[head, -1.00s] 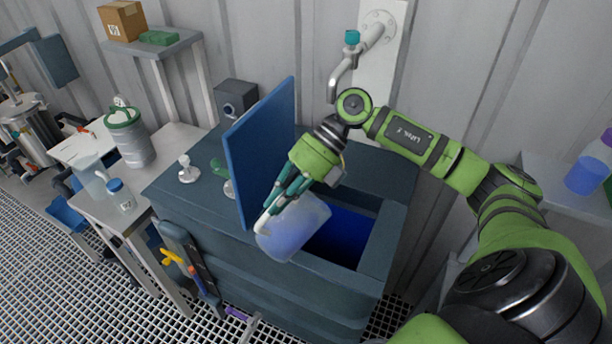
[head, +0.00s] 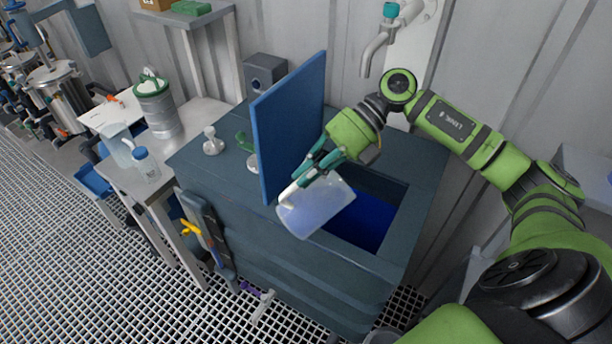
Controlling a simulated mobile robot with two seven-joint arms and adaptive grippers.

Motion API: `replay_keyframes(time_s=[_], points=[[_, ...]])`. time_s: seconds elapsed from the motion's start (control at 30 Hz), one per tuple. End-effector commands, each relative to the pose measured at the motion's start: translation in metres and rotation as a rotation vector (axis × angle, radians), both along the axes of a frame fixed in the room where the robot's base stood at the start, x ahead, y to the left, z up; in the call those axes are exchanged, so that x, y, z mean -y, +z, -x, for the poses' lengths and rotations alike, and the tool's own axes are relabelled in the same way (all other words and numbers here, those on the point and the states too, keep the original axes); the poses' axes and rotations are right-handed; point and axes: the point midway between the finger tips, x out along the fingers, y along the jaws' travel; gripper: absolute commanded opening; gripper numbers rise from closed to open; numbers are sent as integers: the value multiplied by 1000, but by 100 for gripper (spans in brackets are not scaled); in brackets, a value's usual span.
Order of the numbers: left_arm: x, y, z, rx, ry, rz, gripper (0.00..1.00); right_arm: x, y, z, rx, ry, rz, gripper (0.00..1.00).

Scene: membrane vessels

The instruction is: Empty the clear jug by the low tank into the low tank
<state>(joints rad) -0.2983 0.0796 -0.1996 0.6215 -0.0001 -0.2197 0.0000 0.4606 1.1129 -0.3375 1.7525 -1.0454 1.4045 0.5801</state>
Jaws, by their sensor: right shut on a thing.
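The clear jug (head: 314,208) hangs tilted over the front left part of the low tank's opening. It looks translucent with a pale bluish content or tint; I cannot tell how much is inside. My right gripper (head: 318,172) is shut on the jug from above, its fingers at the jug's upper left side. The low tank (head: 290,262) is a dark blue-grey box with a rectangular opening showing deep blue inside. Its blue lid (head: 291,125) stands upright left of the jug. No stream from the jug is visible. My left gripper is not in view.
A tap (head: 377,47) is on the wall behind the tank. A side table on the left holds a metal canister (head: 158,112), a blue-capped bottle (head: 146,165) and another clear jug (head: 117,147). Tools hang on the tank's left side.

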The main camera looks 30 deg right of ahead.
Motion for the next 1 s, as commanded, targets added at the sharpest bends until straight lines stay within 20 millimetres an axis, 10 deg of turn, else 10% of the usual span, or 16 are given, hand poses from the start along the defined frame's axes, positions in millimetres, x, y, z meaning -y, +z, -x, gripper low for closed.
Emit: replay_keyframes(time_s=[1.0], points=[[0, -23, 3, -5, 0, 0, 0, 10, -2, 0, 8, -1, -106, 0]])
